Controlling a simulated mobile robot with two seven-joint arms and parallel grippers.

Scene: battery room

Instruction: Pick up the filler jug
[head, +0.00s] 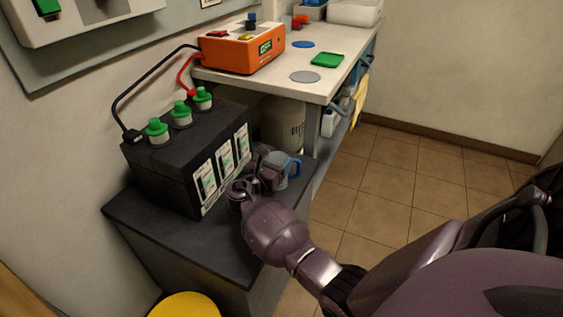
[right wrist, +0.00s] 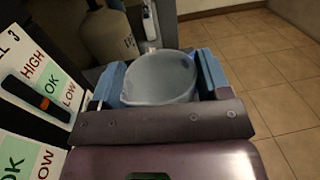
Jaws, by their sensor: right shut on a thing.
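The filler jug (head: 284,174) is a pale grey-blue, see-through vessel with a blue handle, beside the front of the black battery at the right end of the dark stand. My right gripper (head: 270,170) is shut on the jug. In the right wrist view the jug (right wrist: 160,82) sits upright between two blue finger pads, its round open top facing the camera. My gripper hides its lower part, so I cannot tell whether it touches the stand. My left gripper is not in view.
The black battery (head: 155,181) with green caps and level labels stands close left of the gripper. An orange charger (head: 241,50) sits on the white bench (head: 345,44), wired to the battery. A yellow round thing (head: 184,306) is low in front. The tiled floor at right is clear.

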